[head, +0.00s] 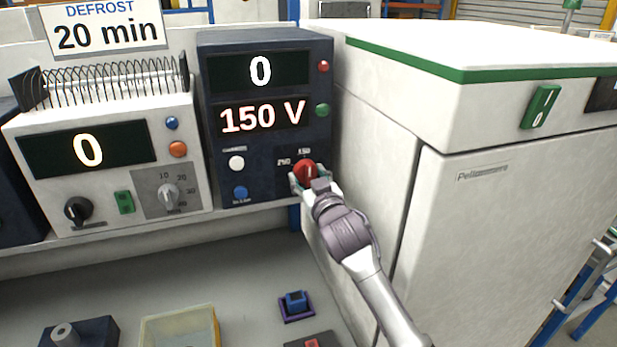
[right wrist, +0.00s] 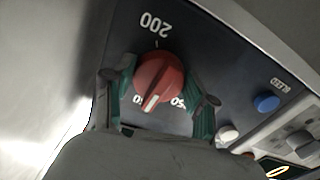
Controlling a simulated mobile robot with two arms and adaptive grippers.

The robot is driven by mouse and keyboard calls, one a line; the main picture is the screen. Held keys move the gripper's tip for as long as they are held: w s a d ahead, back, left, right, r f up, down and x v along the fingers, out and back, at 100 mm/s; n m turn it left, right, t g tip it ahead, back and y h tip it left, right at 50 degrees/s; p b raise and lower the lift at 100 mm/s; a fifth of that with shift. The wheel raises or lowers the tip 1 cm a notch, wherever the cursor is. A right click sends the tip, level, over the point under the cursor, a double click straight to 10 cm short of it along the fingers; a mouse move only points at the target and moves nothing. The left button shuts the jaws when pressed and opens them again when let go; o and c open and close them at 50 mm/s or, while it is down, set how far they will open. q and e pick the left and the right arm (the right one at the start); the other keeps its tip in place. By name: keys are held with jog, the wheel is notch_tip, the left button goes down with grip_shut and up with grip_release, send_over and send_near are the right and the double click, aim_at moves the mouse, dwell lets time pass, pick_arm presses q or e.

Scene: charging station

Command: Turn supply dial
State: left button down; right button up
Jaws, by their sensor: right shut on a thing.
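The red supply dial (head: 305,169) is at the lower right of the dark blue supply panel (head: 265,180). The panel's lower display (head: 262,117) reads 150 V and its upper display (head: 260,70) reads 0. My right gripper (head: 307,178) is shut on the dial, with a green fingertip on either side. In the right wrist view the dial (right wrist: 158,80) sits between the fingers, its white pointer mark toward the bottom of the picture. The 200 label shows upside down above it; two other labels are partly hidden. My left gripper is out of view.
Left of the panel is a white unit (head: 50,185) with its own knobs and a 0 display. A large white cabinet (head: 480,210) stands close on the right. Below, a yellowish tray (head: 180,325) and a blue block (head: 296,299) rest on the grey bench.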

jog(key=shift+a+m+p, duration=0.1)
jog(key=shift+m+p, duration=0.25)
jog(key=shift+m, duration=2.25)
jog(key=o, duration=1.2)
jog(key=shift+c, duration=0.2)
jog(key=shift+s, duration=0.1)
jog(key=v, duration=1.2)
